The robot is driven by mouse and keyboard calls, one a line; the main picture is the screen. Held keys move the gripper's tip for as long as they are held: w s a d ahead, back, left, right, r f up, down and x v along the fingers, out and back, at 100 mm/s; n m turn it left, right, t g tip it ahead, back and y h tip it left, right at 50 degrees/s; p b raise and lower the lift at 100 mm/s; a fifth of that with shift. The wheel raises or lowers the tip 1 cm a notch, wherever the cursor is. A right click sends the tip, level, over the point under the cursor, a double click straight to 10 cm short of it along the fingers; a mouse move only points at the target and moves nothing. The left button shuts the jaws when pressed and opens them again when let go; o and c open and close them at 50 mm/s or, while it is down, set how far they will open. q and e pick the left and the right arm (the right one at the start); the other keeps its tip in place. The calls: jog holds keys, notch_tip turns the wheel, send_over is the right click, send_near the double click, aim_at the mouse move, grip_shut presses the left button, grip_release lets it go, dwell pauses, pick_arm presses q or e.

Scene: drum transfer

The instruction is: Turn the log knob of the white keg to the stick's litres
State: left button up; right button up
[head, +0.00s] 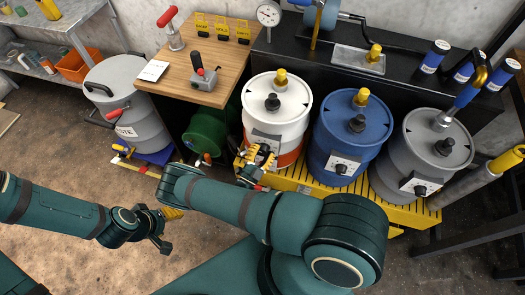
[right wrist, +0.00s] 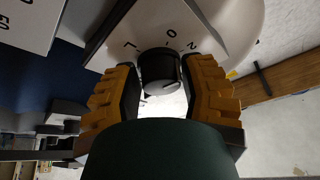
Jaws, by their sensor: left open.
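The white keg (head: 277,100) with an orange lower band stands on a yellow grated pallet. Its log knob (right wrist: 158,70) is black, on a white plate lettered around it, in the right wrist view. A pale line on the knob points toward the picture's lower right. My right gripper (head: 257,163) is at the keg's front. Its yellow-backed fingers (right wrist: 162,82) lie on both sides of the knob, pads seemingly against it. My left gripper (head: 168,228) is open and empty over the floor at left. I cannot tell which thing is the stick or read its litres.
A blue keg (head: 350,125) and a grey keg (head: 425,150) stand right of the white one. A green drum (head: 207,133) is close on its left. A waste bin (head: 130,95) and a wooden table (head: 215,55) stand further left.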

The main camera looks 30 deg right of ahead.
jog(key=shift+o, duration=1.2)
jog(key=v, duration=0.7)
jog(key=shift+a, duration=0.2)
jog(key=shift+s, duration=0.15)
